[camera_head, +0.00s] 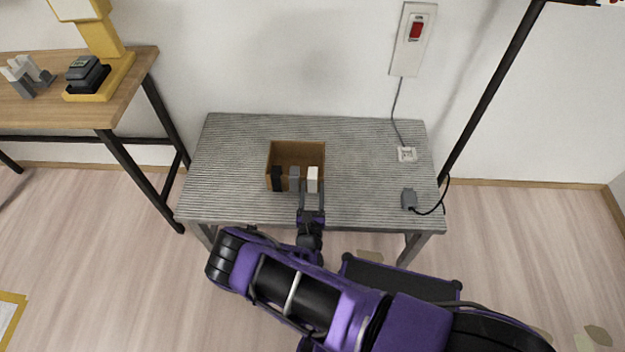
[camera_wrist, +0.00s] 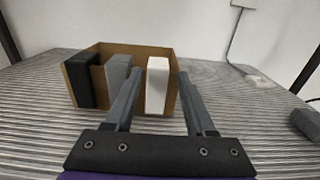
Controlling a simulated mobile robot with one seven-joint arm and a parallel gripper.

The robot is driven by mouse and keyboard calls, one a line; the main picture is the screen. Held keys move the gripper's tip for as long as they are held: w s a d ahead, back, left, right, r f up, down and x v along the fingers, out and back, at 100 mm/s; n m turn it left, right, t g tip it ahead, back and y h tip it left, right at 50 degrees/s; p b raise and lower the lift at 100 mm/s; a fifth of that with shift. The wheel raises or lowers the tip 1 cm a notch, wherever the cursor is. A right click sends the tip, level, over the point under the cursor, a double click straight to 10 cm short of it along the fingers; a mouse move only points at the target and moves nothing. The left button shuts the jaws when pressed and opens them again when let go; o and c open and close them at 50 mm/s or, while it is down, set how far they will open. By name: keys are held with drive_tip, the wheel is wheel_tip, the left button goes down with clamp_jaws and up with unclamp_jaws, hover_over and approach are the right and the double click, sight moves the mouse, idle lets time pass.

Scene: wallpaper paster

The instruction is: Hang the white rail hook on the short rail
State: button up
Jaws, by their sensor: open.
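The white rail hook (camera_head: 312,178) shows as a white upright block at the near right side of a small open brown box (camera_head: 296,148). It also shows in the wrist view (camera_wrist: 157,85), in front of the box's right part. My gripper (camera_head: 311,189) is open, and in the wrist view its fingertips (camera_wrist: 160,74) appear on either side of the white hook. I cannot tell whether they touch it. A black block (camera_head: 277,179) and a grey block (camera_head: 294,178) stand in a row to its left. I cannot make out the short rail in either view.
The box stands on a grey ribbed table (camera_head: 365,185) with free room to its right. A white socket (camera_head: 407,154) and a grey plug (camera_head: 409,199) with a cable lie on the right side. A wooden table (camera_head: 90,110) stands at left.

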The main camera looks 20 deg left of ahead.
sight(312, 179)
drive_tip(key=x, duration=0.4)
drive_tip(key=shift+w+a+b, duration=0.1)
drive_tip(key=shift+b, duration=0.2)
drive_tip(key=shift+r, duration=0.1)
clamp_jaws()
